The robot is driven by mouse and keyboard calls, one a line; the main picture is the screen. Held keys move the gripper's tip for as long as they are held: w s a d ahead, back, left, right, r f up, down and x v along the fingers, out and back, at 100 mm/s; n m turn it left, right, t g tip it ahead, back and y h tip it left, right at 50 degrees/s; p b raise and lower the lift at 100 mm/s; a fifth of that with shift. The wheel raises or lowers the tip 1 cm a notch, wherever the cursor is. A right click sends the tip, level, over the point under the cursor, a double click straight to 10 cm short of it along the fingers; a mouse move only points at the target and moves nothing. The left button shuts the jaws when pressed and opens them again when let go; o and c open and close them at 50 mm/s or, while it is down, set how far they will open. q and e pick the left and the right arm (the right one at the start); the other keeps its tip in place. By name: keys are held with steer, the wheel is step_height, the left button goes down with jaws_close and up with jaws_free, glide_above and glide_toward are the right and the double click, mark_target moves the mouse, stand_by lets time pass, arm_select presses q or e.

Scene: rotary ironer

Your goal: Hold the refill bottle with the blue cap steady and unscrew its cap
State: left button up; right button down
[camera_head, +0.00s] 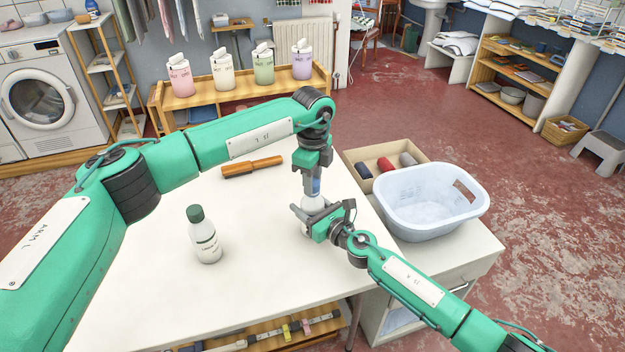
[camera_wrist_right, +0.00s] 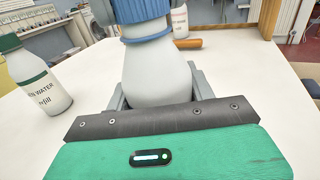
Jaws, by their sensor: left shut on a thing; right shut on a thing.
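The white refill bottle (camera_head: 313,204) with the blue cap (camera_head: 315,187) stands upright on the white table, partly hidden by my grippers. My right gripper (camera_head: 318,220) is shut around its body from the front right. In the right wrist view the pale body (camera_wrist_right: 148,85) stands between the fingers, with a blue ring (camera_wrist_right: 147,33) at the neck. My left gripper (camera_head: 313,178) points straight down from above and is shut on the blue cap; its fingers hide much of the cap. Whether the cap is loose cannot be told.
A green-capped bottle (camera_head: 206,243) stands left of the grippers on the table. A tool with an orange-brown handle (camera_head: 252,167) lies behind. A cardboard box (camera_head: 352,157) with rolls and a pale blue basket (camera_head: 428,222) stand at right. The front middle of the table is clear.

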arm_select(q)
steer(key=shift+r, duration=1)
steer(key=shift+r, duration=2)
arm_select(e)
steer(key=shift+c, duration=2.2)
jaws_free()
steer(key=v, duration=1)
steer(key=shift+s+d+f, duration=0.1)
steer(key=shift+s+d, duration=0.05)
steer(key=shift+d, duration=0.1)
steer(key=shift+s+d, duration=0.45)
steer(key=shift+s, duration=0.1)
